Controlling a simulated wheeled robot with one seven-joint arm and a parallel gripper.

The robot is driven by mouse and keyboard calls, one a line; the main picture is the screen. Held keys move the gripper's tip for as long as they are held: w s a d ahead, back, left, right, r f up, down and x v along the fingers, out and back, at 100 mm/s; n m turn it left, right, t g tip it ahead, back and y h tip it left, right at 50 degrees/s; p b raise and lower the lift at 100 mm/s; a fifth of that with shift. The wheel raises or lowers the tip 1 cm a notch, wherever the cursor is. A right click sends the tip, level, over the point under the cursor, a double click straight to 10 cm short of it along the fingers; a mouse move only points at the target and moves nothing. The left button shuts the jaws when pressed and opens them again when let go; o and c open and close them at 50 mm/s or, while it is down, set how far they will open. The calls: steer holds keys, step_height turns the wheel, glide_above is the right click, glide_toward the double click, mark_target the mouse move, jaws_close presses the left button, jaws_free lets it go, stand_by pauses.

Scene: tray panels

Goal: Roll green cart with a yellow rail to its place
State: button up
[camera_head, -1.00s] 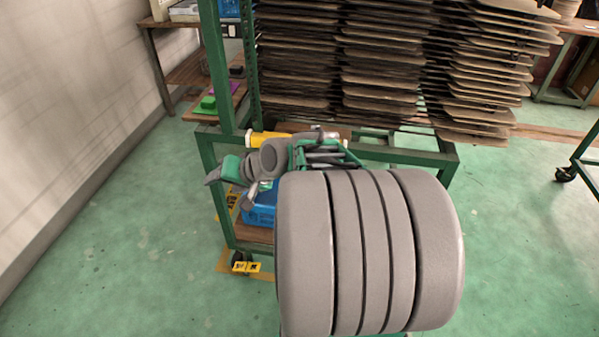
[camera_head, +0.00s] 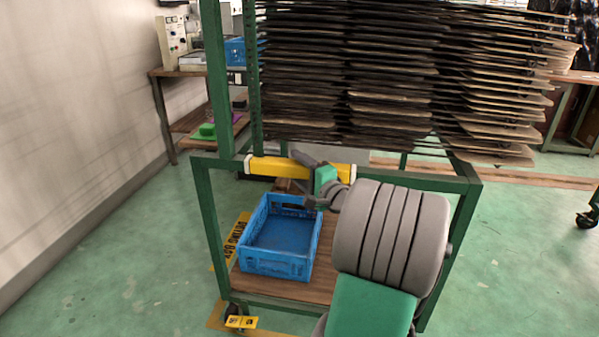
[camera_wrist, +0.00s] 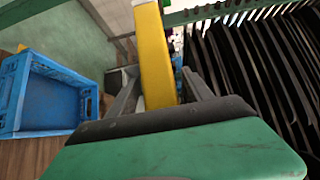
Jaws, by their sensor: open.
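The green cart (camera_head: 205,220) stands upright on its casters, with a tall rack of stacked dark panels (camera_head: 390,75) above. Its yellow rail (camera_head: 268,167) runs across the near side of the frame; it also shows in the wrist view (camera_wrist: 153,50). My gripper (camera_head: 300,170) is at the right half of the rail. In the wrist view my gripper's fingers (camera_wrist: 158,80) are apart, one on each side of the rail, with no clear grip on it. My arm hides the cart's lower right part.
A blue crate (camera_head: 280,240) sits on the cart's wooden lower shelf, below the rail. A workbench (camera_head: 190,72) stands along the left wall. Green floor is clear at left. A yellow floor marking (camera_head: 232,245) lies by the cart's left side. Another wheeled frame (camera_head: 590,215) is at far right.

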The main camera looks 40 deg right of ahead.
jaws_close()
stand_by(0.7)
stand_by(0.3)
